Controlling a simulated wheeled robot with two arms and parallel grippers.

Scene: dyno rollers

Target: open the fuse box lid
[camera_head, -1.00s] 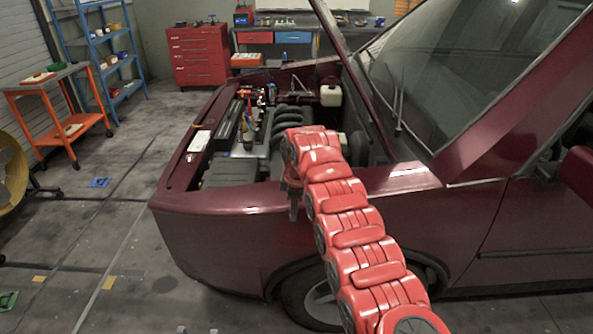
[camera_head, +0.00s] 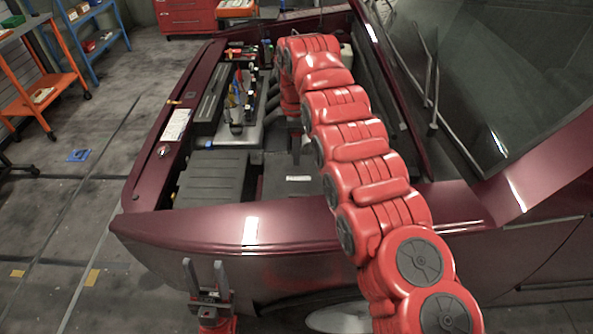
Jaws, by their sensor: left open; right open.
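The engine bay of a dark red car lies open. I cannot tell for sure which is the fuse box; both look closed. My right gripper (camera_head: 296,145) hangs over the bay at the end of the red arm, pointing down above the labelled cover, with no contact visible. Its fingers are small and partly hidden, but it is open. My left gripper (camera_head: 205,268) is open and empty, fingers up, outside the near fender.
The fender (camera_head: 250,228) stands between my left gripper and the bay. An orange cart (camera_head: 30,75) and blue shelf (camera_head: 90,35) stand back left. The floor at left is mostly clear.

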